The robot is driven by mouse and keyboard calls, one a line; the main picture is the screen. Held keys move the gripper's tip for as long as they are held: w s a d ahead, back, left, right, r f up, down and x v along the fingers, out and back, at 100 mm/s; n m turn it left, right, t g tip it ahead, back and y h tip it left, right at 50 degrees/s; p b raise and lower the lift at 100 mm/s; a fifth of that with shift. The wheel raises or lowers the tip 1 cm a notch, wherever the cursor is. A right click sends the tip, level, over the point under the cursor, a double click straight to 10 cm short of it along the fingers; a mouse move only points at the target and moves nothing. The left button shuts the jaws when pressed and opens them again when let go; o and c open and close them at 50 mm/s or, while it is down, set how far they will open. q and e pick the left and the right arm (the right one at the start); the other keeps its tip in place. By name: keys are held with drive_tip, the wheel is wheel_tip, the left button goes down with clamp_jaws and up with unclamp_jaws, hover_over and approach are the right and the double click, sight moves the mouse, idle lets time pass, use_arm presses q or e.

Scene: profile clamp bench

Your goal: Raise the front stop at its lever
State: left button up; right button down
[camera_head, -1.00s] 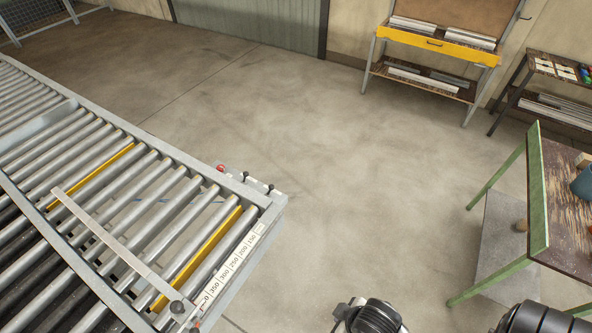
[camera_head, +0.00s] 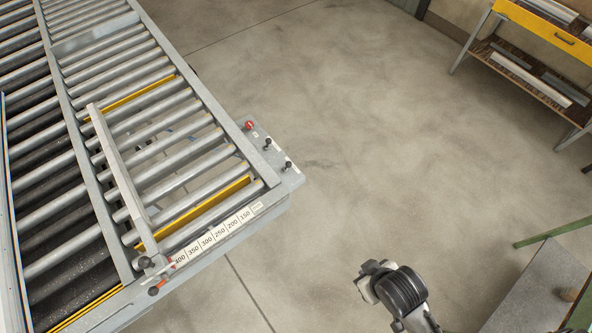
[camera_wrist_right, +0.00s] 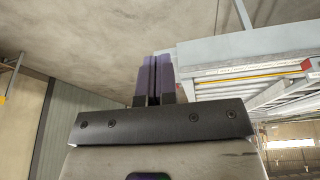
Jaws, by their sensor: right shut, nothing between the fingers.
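The roller bench carries two yellow bars between its rollers, a rear bar (camera_head: 132,98) and a front bar (camera_head: 195,211). I cannot tell whether either is raised. A grey control plate (camera_head: 275,150) sits on the bench's right side. It carries a red knob (camera_head: 249,125) and two small black-knobbed levers, a middle lever (camera_head: 267,143) and a front lever (camera_head: 288,165). Which stop each moves is not readable. My right gripper (camera_wrist_right: 155,78) is shut and empty in the right wrist view, with the bench beyond it, apart from it. My left gripper is not in view.
A flat metal bar (camera_head: 122,180) lies lengthwise over the rollers, near a scale strip (camera_head: 220,232) with numbers. Open concrete floor (camera_head: 340,130) lies right of the bench. A yellow-drawer rack (camera_head: 535,50) stands at the back right; a green-framed table (camera_head: 550,234) at the right edge.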

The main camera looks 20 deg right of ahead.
use_arm(q)
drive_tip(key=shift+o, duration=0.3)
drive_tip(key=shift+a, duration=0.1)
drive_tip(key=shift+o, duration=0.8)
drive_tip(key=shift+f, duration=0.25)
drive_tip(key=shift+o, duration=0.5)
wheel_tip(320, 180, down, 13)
drive_tip(key=b, duration=1.3)
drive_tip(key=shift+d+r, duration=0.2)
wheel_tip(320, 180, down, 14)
drive_tip(key=b, duration=1.3)
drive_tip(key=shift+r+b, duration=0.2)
drive_tip(key=shift+b, duration=0.15)
use_arm(e)
drive_tip(key=w+a+f+t, duration=0.1)
drive_tip(key=w+f+t, duration=0.7)
drive_tip(key=w+f, duration=0.4)
drive_tip(key=w+a+f+m+t+y, duration=0.1)
drive_tip(key=w+f+t, duration=0.7)
drive_tip(key=w, duration=1.1)
wheel_tip(320, 180, down, 4)
drive_tip(key=shift+f+t+y, duration=0.15)
drive_tip(key=shift+t+y, duration=0.15)
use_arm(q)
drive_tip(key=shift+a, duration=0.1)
use_arm(e)
drive_tip(key=shift+d, duration=0.1)
